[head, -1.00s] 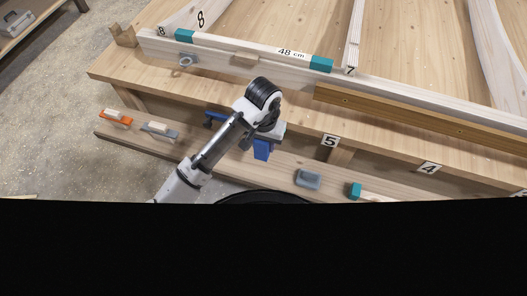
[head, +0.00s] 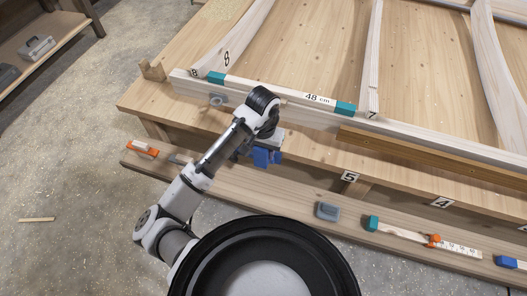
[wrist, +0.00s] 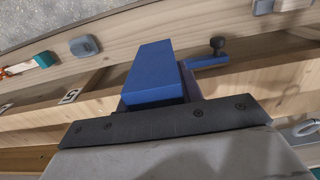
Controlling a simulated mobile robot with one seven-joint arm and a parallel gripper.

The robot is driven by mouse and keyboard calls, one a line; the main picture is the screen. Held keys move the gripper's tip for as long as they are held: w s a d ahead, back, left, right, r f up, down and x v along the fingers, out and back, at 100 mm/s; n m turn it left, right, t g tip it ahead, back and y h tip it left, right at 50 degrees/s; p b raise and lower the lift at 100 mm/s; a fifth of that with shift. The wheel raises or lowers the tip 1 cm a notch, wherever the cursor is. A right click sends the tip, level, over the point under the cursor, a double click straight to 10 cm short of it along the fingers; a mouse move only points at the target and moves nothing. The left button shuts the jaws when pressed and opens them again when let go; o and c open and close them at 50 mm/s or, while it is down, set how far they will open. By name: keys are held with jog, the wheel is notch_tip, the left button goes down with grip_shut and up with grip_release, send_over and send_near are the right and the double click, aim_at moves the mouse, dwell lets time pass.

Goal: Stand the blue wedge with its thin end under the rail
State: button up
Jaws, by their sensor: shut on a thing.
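The blue wedge (head: 266,157) hangs below my gripper (head: 265,147), in front of the bench's front edge in the head view. In the wrist view the wedge (wrist: 152,73) shows as a blue block standing out from the dark gripper bar, its broad flat face in sight. My gripper is shut on it; the fingertips are mostly hidden. The pale rail (head: 300,112) runs along the bench top, behind and above the wedge, which is apart from it. I cannot tell which wedge end is thin.
A blue bar with a black knob (wrist: 217,44) shows beside the wedge in the wrist view. A metal eye fitting (head: 217,99) is left on the rail. A brown board (head: 430,153) lies at right. The lower shelf holds a grey block (head: 327,211) and an orange-ended tool (head: 143,149).

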jog(key=shift+w+d+f, duration=0.1)
jog(key=shift+w+f, duration=0.15)
jog(key=shift+f, duration=0.55)
jog(key=shift+w+d+f, duration=0.15)
jog(key=shift+w+f, duration=0.15)
jog(key=shift+f, duration=0.55)
jog(key=shift+w+d+f, duration=0.1)
jog(key=shift+w+f, duration=0.15)
jog(key=shift+f, duration=0.55)
jog(key=shift+w+d+f, duration=0.1)
jog(key=shift+w+d, duration=0.2)
jog(key=shift+w, duration=0.6)
jog(key=shift+w+d+f, duration=0.1)
jog(key=shift+w+d, duration=0.2)
jog(key=shift+w, duration=0.65)
jog(key=shift+w+d, duration=0.3)
jog(key=shift+w, duration=0.6)
jog(key=shift+f, duration=0.35)
jog(key=o, duration=1.2)
jog(key=shift+c, duration=0.2)
notch_tip(320, 180, up, 14)
jog(key=shift+f+b, duration=0.1)
jog(key=shift+b, duration=0.65)
